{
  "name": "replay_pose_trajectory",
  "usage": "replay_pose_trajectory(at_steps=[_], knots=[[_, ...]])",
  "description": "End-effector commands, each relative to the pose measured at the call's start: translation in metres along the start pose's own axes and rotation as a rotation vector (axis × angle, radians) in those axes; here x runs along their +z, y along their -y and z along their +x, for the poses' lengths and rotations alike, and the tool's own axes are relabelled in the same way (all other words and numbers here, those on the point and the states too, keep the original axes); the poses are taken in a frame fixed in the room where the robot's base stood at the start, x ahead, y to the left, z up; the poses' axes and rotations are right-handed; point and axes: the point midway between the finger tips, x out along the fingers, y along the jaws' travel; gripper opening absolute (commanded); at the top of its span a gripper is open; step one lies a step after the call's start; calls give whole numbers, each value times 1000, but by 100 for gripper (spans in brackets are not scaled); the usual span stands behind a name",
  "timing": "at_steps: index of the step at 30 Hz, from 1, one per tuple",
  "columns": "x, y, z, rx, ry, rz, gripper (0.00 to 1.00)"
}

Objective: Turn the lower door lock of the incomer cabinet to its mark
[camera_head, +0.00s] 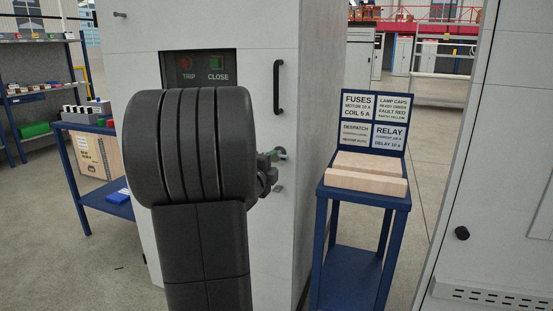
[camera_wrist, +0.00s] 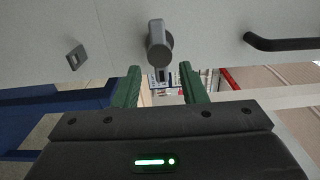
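The light grey cabinet (camera_head: 275,220) has a door with TRIP and CLOSE buttons. A grey lock with a round base and a protruding lever (camera_wrist: 159,45) is on the door face in the wrist view, straight ahead of my gripper (camera_wrist: 160,68). The two green fingers are apart, with nothing held between them; the lock appears just beyond their tips. A small square grey fitting (camera_wrist: 76,58) is to the left; it also shows low on the door in the head view (camera_head: 277,189). In the head view my arm partly hides the door, and the lock's mark is not readable.
A black door handle (camera_head: 279,88) is above my gripper; it shows at right in the wrist view (camera_wrist: 282,44). A blue stand (camera_head: 367,196) with signs and wooden blocks is close on the right. Another grey cabinet (camera_head: 500,170) is at far right. Blue shelving is at left.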

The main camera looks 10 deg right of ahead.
Motion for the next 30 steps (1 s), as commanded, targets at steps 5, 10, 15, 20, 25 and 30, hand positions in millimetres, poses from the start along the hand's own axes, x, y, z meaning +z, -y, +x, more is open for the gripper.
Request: replay_pose_trajectory(at_steps=[5, 10, 15, 20, 25, 30], knots=[[1, 2, -43, 0, 3, 1, 38], [1, 1, -70, 0, 2, 1, 38], [0, 0, -82, 0, 0, 1, 38], [0, 0, -83, 0, 0, 0, 38], [0, 0, -83, 0, 0, 1, 38], [0, -1, -74, 0, -2, 1, 38]])
